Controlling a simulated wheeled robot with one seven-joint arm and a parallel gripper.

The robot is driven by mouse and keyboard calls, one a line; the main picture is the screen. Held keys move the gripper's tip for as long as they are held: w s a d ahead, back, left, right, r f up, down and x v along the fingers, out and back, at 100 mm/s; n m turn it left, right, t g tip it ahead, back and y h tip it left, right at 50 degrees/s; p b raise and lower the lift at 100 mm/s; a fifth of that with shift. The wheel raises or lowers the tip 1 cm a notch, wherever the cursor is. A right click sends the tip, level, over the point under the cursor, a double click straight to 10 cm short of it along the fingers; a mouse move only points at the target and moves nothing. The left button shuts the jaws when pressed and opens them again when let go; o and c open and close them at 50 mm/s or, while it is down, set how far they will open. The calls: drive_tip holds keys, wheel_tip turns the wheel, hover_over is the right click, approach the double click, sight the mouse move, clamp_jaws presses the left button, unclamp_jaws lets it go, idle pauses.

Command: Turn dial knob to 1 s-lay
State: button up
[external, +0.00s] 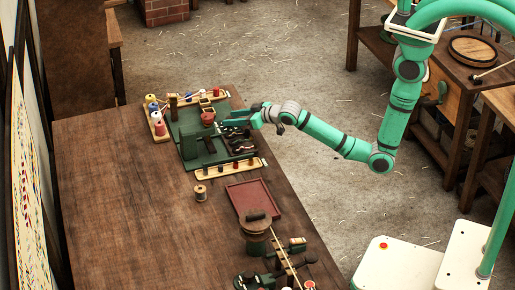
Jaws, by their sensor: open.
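A green machine base (188,124) stands on the far part of the brown table. It carries a small reddish pot-like part (208,117) and dark fittings (241,143) at its near right. My gripper (229,119) is open and reaches in from the right, over the machine just right of the reddish part. I cannot tell whether it touches anything. The dial knob and its "1 s-lay" mark cannot be made out at this size; my gripper may hide part of the machine.
Wooden racks with coloured spools stand left (157,123) and in front (230,168) of the machine. A lone spool (200,193), a red tray (250,198) and another device with a round wooden top (256,226) are nearer. The table's left half (110,210) is clear.

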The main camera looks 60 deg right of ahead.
drive_tip(key=c, duration=1)
drive_tip(key=shift+c, duration=0.2)
drive_tip(key=shift+d+n+y, duration=0.15)
drive_tip(key=shift+n+y, duration=0.25)
drive_tip(key=shift+y, duration=0.1)
drive_tip(key=shift+d+n+y, duration=0.25)
drive_tip(key=shift+n+y, duration=0.65)
drive_tip(key=shift+y, duration=0.1)
drive_tip(key=shift+w+d+n+g+y, duration=0.15)
drive_tip(key=shift+n+g+y, duration=0.55)
drive_tip(key=shift+n+y, duration=0.55)
drive_tip(key=shift+w+d+n+g+y, duration=0.1)
drive_tip(key=shift+n+g+y, duration=0.6)
drive_tip(key=shift+n+y, duration=0.5)
drive_tip(key=shift+n+g+y, duration=0.25)
drive_tip(key=shift+g+y, duration=0.05)
drive_tip(key=shift+y, duration=0.05)
drive_tip(key=o, duration=1)
